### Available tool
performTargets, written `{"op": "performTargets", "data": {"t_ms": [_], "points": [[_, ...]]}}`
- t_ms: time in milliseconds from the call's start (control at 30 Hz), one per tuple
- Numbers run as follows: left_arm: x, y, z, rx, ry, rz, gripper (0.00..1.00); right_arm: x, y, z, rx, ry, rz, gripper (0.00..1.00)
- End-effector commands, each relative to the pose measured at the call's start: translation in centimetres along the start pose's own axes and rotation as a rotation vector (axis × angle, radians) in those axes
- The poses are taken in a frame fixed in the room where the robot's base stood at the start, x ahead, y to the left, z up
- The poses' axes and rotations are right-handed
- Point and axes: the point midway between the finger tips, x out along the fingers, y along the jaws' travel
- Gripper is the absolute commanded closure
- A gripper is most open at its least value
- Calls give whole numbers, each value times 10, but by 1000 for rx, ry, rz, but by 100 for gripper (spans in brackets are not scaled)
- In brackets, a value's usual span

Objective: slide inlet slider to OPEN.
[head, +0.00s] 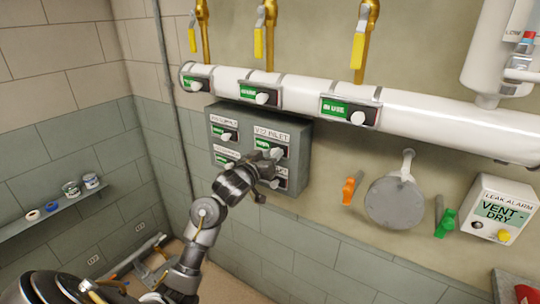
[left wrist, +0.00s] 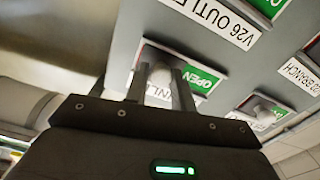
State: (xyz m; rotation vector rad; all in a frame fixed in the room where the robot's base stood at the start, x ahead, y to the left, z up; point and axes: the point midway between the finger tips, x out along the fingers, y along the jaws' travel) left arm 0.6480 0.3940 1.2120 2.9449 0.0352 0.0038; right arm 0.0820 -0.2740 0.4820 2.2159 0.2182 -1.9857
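The grey valve panel (head: 302,130) on the wall carries several small sliders. The inlet slider (head: 263,144) is at its upper right, under the V22 INLET label (head: 272,133). Its green part shows on the left and its pale knob (head: 277,153) is right of that. My left gripper (head: 270,162) is at this knob, partly covering the lower right slider. In the left wrist view, two dark fingers (left wrist: 161,88) stand on either side of the white knob (left wrist: 159,84), with no clear gap. The green OPEN field (left wrist: 203,79) shows beside it. My right gripper is out of view.
A white pipe (head: 430,113) with more sliders runs above the panel, under yellow-handled taps (head: 358,50). A round grey disc (head: 394,203) and a leak alarm box (head: 502,210) are to the right. A shelf (head: 50,212) is on the left wall.

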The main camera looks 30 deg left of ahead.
Motion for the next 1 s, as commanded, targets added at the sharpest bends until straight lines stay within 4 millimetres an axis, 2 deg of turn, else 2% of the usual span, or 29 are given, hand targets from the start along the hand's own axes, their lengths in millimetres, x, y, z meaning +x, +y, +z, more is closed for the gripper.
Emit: {"op": "performTargets", "data": {"t_ms": [33, 167, 400, 533, 1000], "points": [[0, 2, 2, 1, -3, 5, 70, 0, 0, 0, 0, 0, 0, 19], [0, 2, 2, 0, -3, 3, 55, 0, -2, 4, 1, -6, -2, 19], [0, 1, 1, 0, -1, 2, 55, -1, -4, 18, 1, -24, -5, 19], [-8, 0, 2, 1, -1, 1, 55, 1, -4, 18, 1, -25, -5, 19], [-92, 2, 2, 3, -3, 3, 55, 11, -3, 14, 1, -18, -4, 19]]}}
